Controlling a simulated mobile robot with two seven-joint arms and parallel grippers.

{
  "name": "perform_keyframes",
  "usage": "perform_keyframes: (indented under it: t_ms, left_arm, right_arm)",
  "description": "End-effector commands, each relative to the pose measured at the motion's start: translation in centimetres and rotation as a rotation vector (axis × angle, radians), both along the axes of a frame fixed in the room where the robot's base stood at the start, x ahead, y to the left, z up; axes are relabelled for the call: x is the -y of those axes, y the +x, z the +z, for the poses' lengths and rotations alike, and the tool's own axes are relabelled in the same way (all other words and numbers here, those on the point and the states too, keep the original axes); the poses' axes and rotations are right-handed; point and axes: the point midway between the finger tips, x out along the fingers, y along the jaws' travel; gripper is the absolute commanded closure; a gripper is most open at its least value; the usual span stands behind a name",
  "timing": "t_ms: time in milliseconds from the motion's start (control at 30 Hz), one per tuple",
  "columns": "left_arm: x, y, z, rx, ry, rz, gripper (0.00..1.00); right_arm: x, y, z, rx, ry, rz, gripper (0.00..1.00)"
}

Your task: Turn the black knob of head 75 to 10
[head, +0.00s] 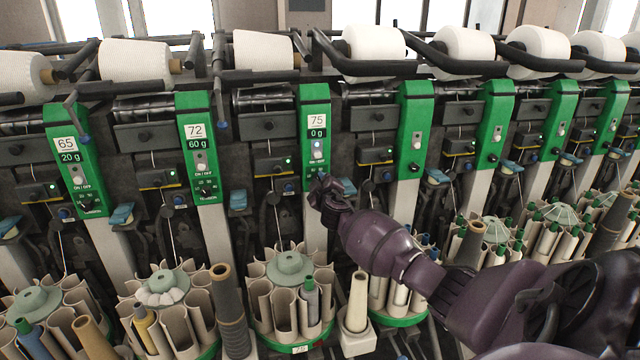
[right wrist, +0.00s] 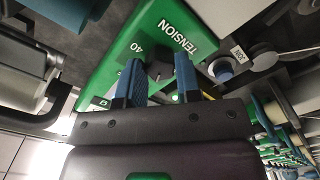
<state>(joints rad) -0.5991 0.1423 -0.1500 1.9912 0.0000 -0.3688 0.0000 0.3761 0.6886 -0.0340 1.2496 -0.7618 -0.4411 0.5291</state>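Head 75 is the green panel (head: 315,97) near the middle of the head view; its display reads 0 g. My right gripper (head: 326,188) is at the lower end of this panel and covers the knob area in the head view. In the right wrist view the black knob (right wrist: 159,71) sits on the green face beside the words TENSION and 40. The two blue fingers of my right gripper (right wrist: 158,80) stand apart, one on each side of the knob. Firm contact with it is not visible. My left gripper is not in view.
Neighbouring green panels 72 (head: 196,140) and 65 (head: 70,160) stand to the left, with more panels to the right. White yarn cones (head: 262,50) lie along the top.

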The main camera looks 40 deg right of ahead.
Motion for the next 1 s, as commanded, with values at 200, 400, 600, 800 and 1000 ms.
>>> perform_keyframes:
  t_ms: [200,400,600,800,1000]
  left_arm:
    - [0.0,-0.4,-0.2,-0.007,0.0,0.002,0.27]
    - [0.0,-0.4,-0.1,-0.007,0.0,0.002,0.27]
    - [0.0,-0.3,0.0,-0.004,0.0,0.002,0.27]
    - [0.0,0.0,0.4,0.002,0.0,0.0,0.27]
    - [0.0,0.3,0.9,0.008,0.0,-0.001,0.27]
  right_arm:
    - [0.0,0.0,0.0,-0.001,-0.002,0.0,0.92]
    - [0.0,0.0,0.0,-0.019,-0.035,0.0,0.92]
    - [0.0,0.0,0.0,-0.072,-0.131,0.0,0.92]
    - [0.0,0.0,0.0,-0.154,-0.279,0.0,0.92]
    - [0.0,0.0,0.0,-0.243,-0.438,0.0,0.92]
